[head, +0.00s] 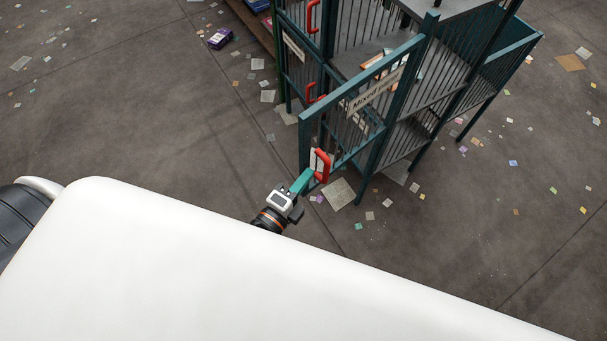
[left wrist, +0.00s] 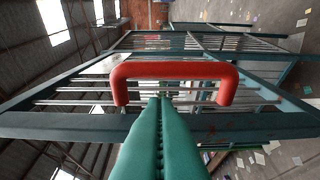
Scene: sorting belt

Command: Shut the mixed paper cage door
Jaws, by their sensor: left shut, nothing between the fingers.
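The mixed paper cage door (head: 347,122), a teal barred frame with a "Mixed paper" sign (head: 376,91), appears swung out from the cage (head: 447,82), its free edge toward me. Its red handle (head: 321,166) is low near that edge. In the left wrist view the handle (left wrist: 172,70) spans the middle, with the door bars behind it. My left gripper (head: 303,183) is shut and empty, its teal fingertips (left wrist: 160,101) close to the handle and seen between its two legs. I cannot tell whether they touch the handle or frame. My right gripper is not in view.
Another caged bay with red handles (head: 313,16) stands left of the open door. A purple box (head: 220,38) lies on the floor at the upper left. Paper scraps are scattered about. The concrete floor (head: 440,250) in front and to the right is otherwise clear.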

